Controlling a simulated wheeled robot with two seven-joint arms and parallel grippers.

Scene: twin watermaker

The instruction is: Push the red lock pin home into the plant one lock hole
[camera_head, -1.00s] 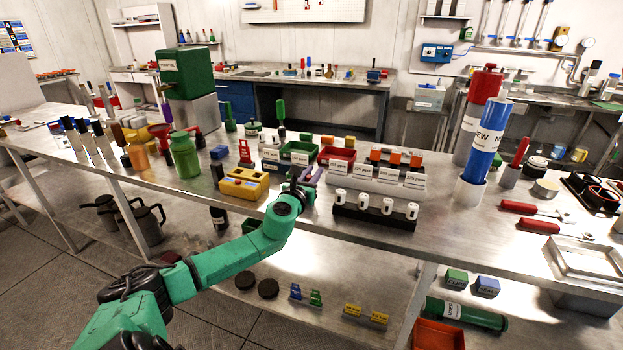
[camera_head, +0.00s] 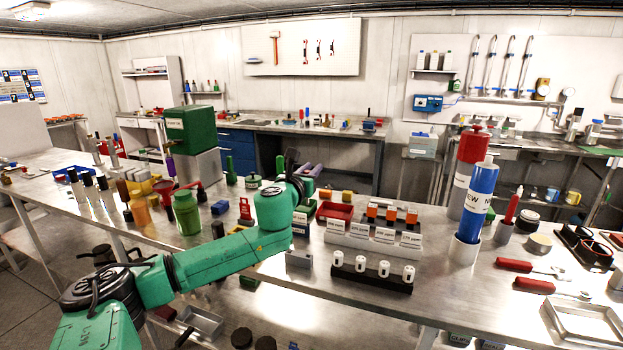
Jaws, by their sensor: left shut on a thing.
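My left arm reaches in from the lower left. Its gripper (camera_head: 294,168) is above the middle of the long steel bench, pointing away from me. The wrist hides most of the jaws. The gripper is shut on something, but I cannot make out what. A purple-grey shape (camera_head: 312,170) shows right beside it; I cannot tell whether it is held. No red lock pin can be clearly made out. A small red piece (camera_head: 245,208) stands on the bench left of my wrist. I cannot identify the plant one lock hole. My right gripper is out of view.
A labelled row (camera_head: 372,240) with orange-topped pieces and a black rack (camera_head: 372,273) of white cylinders stand right of my arm. A red tray (camera_head: 336,210) is behind. A green jar (camera_head: 187,215) stands left; a tall blue cylinder (camera_head: 477,202) stands right.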

